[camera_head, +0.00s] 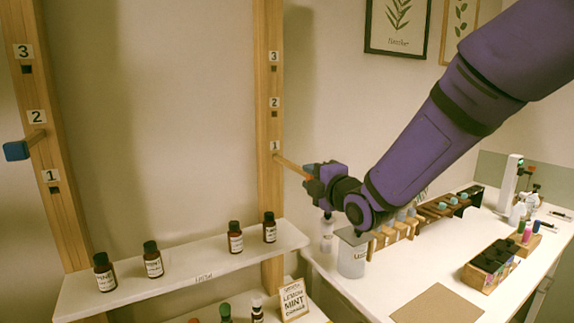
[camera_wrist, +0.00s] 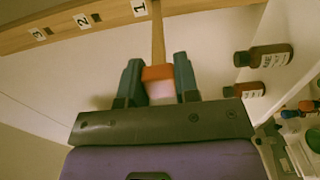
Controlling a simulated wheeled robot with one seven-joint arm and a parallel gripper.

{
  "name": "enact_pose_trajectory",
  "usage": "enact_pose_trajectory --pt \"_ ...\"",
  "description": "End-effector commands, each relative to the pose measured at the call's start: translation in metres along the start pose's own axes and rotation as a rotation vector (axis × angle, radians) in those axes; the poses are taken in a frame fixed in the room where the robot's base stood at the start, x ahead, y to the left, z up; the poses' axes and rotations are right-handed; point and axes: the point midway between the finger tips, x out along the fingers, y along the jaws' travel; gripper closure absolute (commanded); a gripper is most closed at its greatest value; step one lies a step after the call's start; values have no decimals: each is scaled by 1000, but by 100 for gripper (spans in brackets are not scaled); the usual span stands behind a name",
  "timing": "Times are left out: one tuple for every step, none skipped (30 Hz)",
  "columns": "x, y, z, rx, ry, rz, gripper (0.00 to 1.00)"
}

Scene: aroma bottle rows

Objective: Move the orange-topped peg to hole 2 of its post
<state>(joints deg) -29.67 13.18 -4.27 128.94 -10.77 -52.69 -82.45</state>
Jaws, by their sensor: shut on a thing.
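The orange-topped peg (camera_wrist: 158,73) has a wooden shaft that reaches the right-hand post (camera_head: 267,200) at the hole labelled 1. My gripper (camera_head: 311,177) is shut on the peg's orange end; in the wrist view its two fingers (camera_wrist: 158,84) stand on either side of that end. In the head view the gripper mostly hides the orange end. Hole 2 (camera_head: 274,114) shows as a dark, empty square above the peg. Hole 3 (camera_head: 273,68) above it is empty too. The wrist view cannot show how deep the shaft sits.
A left post (camera_head: 60,190) holds a blue-topped peg (camera_head: 17,150) at hole 2. A white shelf (camera_head: 205,278) with several brown bottles runs between the posts, below the gripper. A white desk (camera_head: 385,290) with racks and containers stands at the right. The wall between the posts is clear.

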Motion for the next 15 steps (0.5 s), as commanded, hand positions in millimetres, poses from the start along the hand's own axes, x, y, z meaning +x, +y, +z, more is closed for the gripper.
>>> enact_pose_trajectory --pt "-2 0 0 0 0 0 94" --pt "-3 0 0 0 0 0 94" --pt "-4 0 0 0 0 0 94" --pt "-5 0 0 0 0 0 94" --pt "-6 0 0 0 0 0 94" --pt "-8 0 0 0 0 0 94" --pt "-8 0 0 0 0 0 94" --pt "-10 0 0 0 0 0 94" --pt "-11 0 0 0 0 0 94" --pt "-12 0 0 0 0 0 95" --pt "-13 0 0 0 0 0 95" --pt "-14 0 0 0 0 0 95" --pt "-16 0 0 0 0 0 95" --pt "-16 0 0 0 0 1 95" --pt "-18 1 0 0 0 1 95"
